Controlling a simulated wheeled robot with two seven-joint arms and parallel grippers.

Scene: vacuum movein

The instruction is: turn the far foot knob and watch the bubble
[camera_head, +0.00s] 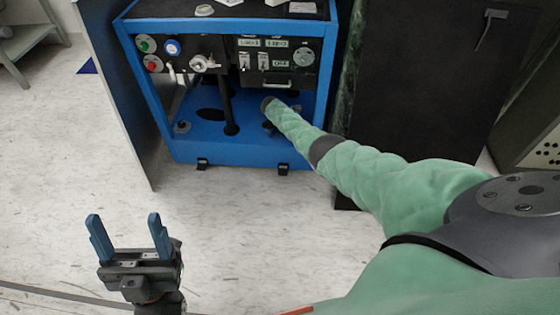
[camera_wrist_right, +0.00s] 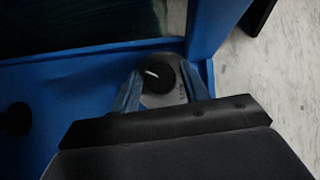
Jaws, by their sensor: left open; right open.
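A dark round foot knob (camera_wrist_right: 158,78) with a white mark sits on a grey plate in a corner of the blue base. In the right wrist view it lies between the two blue fingers of my right gripper (camera_wrist_right: 160,84), which is open around it; contact cannot be told. In the head view my right arm reaches into the blue-framed cart (camera_head: 235,150), and its gripper is hidden. A small round pale disc (camera_head: 204,10), perhaps the bubble level, lies on the cart top; its bubble is too small to read. My left gripper (camera_head: 126,225) is open and empty above the floor.
A panel with buttons, a gauge and switches (camera_head: 262,62) fills the cart's upper part. Another foot knob (camera_head: 182,127) is at the base's front left. A dark post (camera_head: 229,110) stands on the base. A tall dark cabinet (camera_head: 420,90) is to the right.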

